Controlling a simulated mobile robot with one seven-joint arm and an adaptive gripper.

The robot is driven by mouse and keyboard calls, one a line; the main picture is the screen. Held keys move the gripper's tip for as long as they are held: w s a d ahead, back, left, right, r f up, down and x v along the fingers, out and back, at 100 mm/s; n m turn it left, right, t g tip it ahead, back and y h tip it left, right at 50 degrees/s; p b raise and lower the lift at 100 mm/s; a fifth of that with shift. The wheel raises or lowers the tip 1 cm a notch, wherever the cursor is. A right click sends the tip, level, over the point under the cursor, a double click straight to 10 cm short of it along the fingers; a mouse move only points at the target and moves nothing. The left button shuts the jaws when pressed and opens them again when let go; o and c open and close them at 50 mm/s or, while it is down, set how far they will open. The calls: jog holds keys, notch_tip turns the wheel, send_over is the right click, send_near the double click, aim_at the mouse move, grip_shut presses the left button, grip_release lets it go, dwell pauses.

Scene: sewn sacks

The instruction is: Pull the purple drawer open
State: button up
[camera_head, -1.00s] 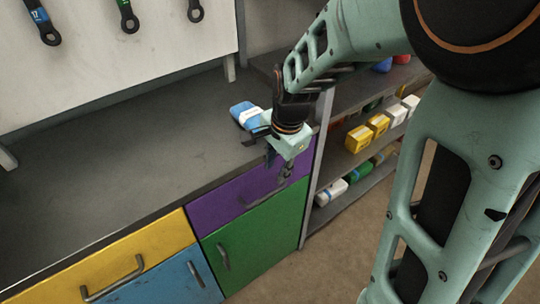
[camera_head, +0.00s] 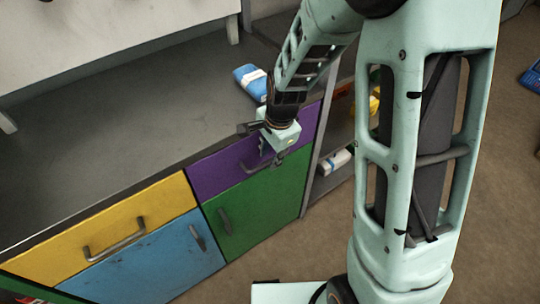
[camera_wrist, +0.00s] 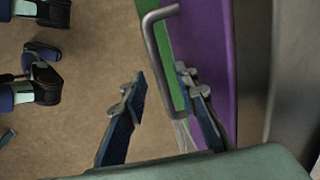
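The purple drawer (camera_head: 215,175) is shut, flush with the cabinet front beneath the grey countertop. Its grey bar handle is partly hidden by my gripper in the head view; the handle (camera_wrist: 154,42) shows clearly in the wrist view, against the purple front (camera_wrist: 208,45). My gripper (camera_head: 270,157) is in front of the drawer, near the handle's right part. In the wrist view my gripper (camera_wrist: 158,78) is open, with one finger on each side of the handle bar as seen. The right finger overlaps the drawer front; I cannot tell whether either finger touches the handle.
A green door (camera_head: 262,215) is below the purple drawer, with a yellow drawer (camera_head: 70,248) and a blue door (camera_head: 150,270) to the left. A blue and white sack (camera_head: 250,80) lies on the countertop (camera_head: 140,110) behind my gripper. Shelves stand to the right.

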jog(key=shift+f, duration=0.1)
jog(key=shift+c, duration=0.5)
grip_shut()
